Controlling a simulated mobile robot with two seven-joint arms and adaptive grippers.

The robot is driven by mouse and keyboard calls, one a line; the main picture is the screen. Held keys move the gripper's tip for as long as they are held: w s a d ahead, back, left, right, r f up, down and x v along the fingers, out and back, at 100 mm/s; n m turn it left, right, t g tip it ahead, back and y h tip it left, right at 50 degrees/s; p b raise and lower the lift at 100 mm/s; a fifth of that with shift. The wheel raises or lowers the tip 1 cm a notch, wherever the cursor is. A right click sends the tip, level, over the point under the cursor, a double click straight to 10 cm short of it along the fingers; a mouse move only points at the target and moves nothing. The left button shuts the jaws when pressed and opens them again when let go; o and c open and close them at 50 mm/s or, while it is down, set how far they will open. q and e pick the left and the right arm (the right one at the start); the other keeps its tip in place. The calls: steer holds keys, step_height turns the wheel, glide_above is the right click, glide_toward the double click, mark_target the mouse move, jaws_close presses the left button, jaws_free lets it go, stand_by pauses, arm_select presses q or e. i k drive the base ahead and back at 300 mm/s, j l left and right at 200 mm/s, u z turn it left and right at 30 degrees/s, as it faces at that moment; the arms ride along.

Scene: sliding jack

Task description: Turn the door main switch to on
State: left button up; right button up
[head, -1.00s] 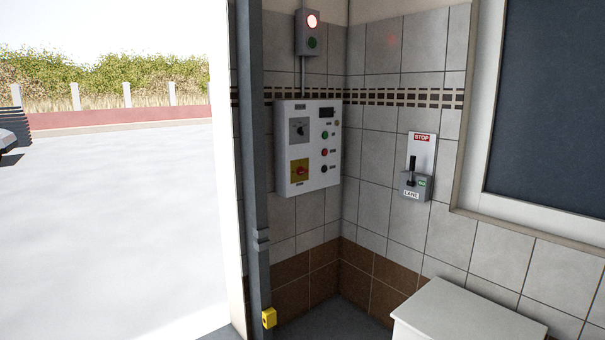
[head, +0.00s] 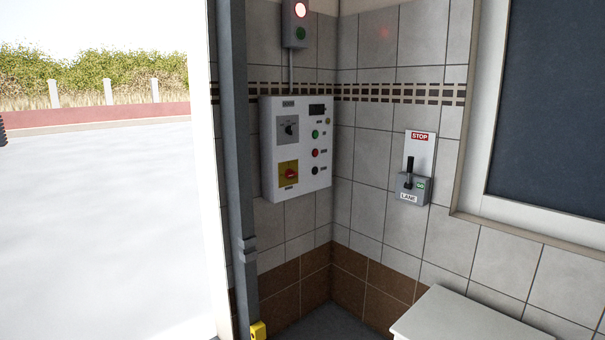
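A white control panel (head: 296,149) hangs on the tiled wall left of the room's corner. On its left side is a grey plate with a black rotary knob (head: 289,128). Below it a red rotary switch (head: 290,173) sits on a yellow plate. The labels are too small to read, so I cannot tell which is the door main switch or how it is set. A small dark display (head: 317,110) and several round buttons, green, red and black, line the panel's right side. Neither of my grippers is in view.
A signal box (head: 298,24) above the panel shows a lit red lamp. A lane lever box (head: 412,178) is on the right wall. A white-topped cabinet (head: 470,315) stands at lower right. A grey post (head: 234,170) with a yellow block (head: 258,330) borders the open doorway at left.

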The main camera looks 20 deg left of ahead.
mark_target(289, 173)
steer(key=i+j+z, duration=0.1)
steer(key=i+j, duration=0.3)
steer(key=i+j+z, duration=0.15)
steer(key=i+j, duration=0.25)
steer(key=i+j+z, duration=0.1)
steer(key=i+j, duration=0.25)
steer(key=j, duration=0.2)
steer(key=i+j+z, duration=0.15)
steer(key=i+j, duration=0.25)
steer(key=j, duration=0.15)
